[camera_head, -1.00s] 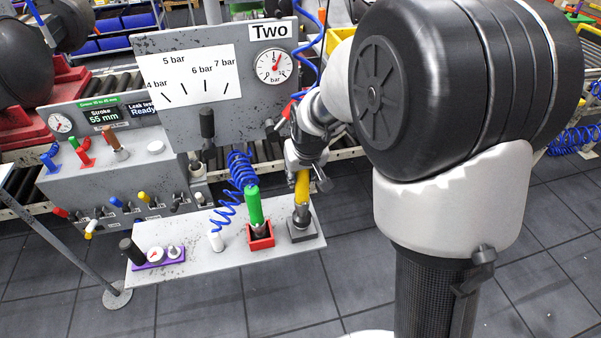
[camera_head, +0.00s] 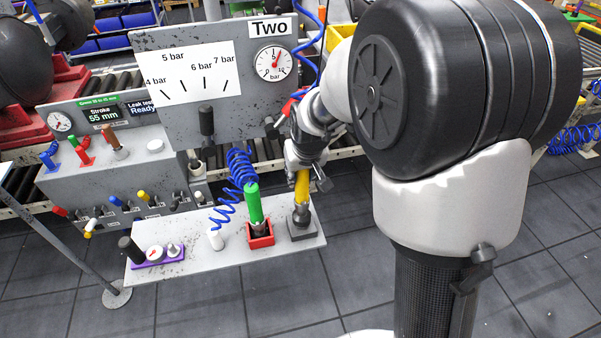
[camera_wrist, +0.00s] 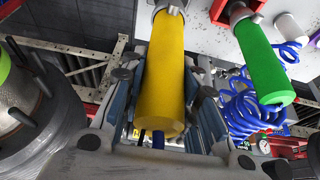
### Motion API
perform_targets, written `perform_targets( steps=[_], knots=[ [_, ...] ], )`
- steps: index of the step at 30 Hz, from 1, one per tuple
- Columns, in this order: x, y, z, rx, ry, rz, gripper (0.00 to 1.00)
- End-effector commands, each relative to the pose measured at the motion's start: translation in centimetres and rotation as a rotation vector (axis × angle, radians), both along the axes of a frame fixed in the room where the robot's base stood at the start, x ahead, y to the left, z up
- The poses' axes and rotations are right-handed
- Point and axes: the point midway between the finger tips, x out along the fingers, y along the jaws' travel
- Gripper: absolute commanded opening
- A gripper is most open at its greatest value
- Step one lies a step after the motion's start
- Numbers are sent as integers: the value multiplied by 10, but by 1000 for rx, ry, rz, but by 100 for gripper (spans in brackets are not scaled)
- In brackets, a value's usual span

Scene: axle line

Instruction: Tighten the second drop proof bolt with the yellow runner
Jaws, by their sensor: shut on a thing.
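The yellow runner (camera_head: 302,187) stands upright with its lower end at a dark square holder (camera_head: 301,229) on the right of the grey shelf. My gripper (camera_head: 304,170) is shut around its upper part. In the wrist view the yellow runner (camera_wrist: 163,85) lies between the two fingers of my gripper (camera_wrist: 165,100). I cannot tell whether the runner's foot is seated in the holder or just above it. I cannot make out the second drop proof bolt in these views.
A green runner (camera_head: 253,203) stands in a red holder (camera_head: 261,238) just left, with a blue coiled hose (camera_head: 240,165) beside it. The grey shelf (camera_head: 210,262) also carries a purple tray (camera_head: 157,262) with small items. The gauge panel (camera_head: 190,110) marked Two rises behind.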

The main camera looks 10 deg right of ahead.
Motion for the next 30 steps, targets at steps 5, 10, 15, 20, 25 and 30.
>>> perform_targets(
  steps=[5, 10, 15, 20, 25, 30],
  knots=[
    [0, 0, -2, 0, 0, 0, 0],
    [0, 0, -3, 0, 0, 0, 0],
    [0, 0, -3, 0, 1, 0, 0],
    [0, 0, -5, 0, 1, 0, 0],
    [-1, 0, -6, 0, 2, 0, 0],
    [-1, 0, -7, 0, 2, 0, 0]
  ],
)
